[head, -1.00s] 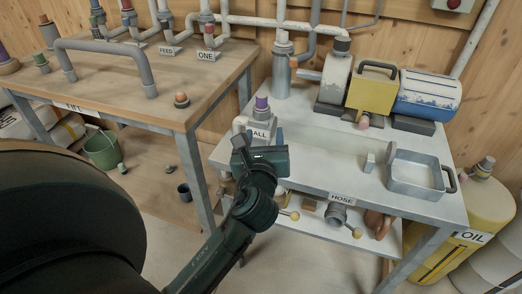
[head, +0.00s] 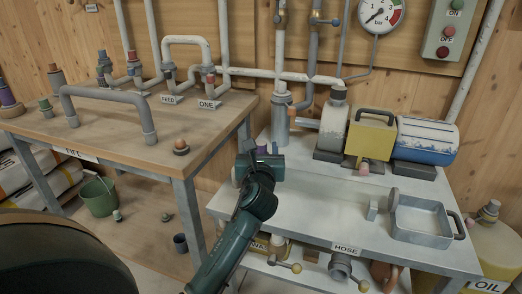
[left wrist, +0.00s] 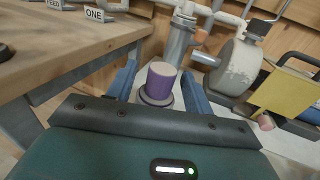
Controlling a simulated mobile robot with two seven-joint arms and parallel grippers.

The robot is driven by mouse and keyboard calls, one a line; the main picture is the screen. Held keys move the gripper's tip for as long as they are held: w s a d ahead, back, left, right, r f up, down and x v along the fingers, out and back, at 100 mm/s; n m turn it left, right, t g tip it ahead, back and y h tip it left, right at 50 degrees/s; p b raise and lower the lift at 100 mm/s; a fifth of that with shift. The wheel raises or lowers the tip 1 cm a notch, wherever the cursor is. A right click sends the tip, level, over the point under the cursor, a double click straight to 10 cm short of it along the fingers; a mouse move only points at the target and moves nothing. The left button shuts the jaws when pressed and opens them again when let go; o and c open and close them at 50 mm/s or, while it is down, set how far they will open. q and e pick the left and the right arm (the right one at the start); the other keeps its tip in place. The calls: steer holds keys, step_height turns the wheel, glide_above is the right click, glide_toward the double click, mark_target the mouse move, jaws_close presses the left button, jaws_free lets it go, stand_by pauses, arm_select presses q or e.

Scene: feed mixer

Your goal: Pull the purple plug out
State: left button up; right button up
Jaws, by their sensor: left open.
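My left gripper (head: 262,157) is above the back left part of the grey metal table (head: 310,218). In the left wrist view its two blue fingers (left wrist: 162,86) are open, one on each side of the purple plug (left wrist: 160,80). The plug is a short purple cylinder standing upright in a darker round collar. Whether a finger touches it I cannot tell. In the head view the gripper hides this plug. My right gripper is not in view.
A grey pipe (head: 281,125) rises behind the plug. A pump (head: 333,127), a yellow box (head: 369,137) and a blue-white motor (head: 427,142) stand to the right. A metal tray (head: 421,219) is at the right front. The wooden table (head: 130,130) is left.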

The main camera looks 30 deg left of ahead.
arm_select(q)
steer(key=shift+w+a, duration=0.15)
steer(key=shift+w, duration=0.1)
steer(key=shift+c, duration=0.3)
steer(key=c, duration=0.9)
steer(key=o, duration=0.4)
steer(key=shift+c, duration=0.2)
jaws_close()
steer(key=shift+r, duration=0.2)
steer(key=shift+r+p, duration=0.9)
steer(key=shift+p, duration=0.45)
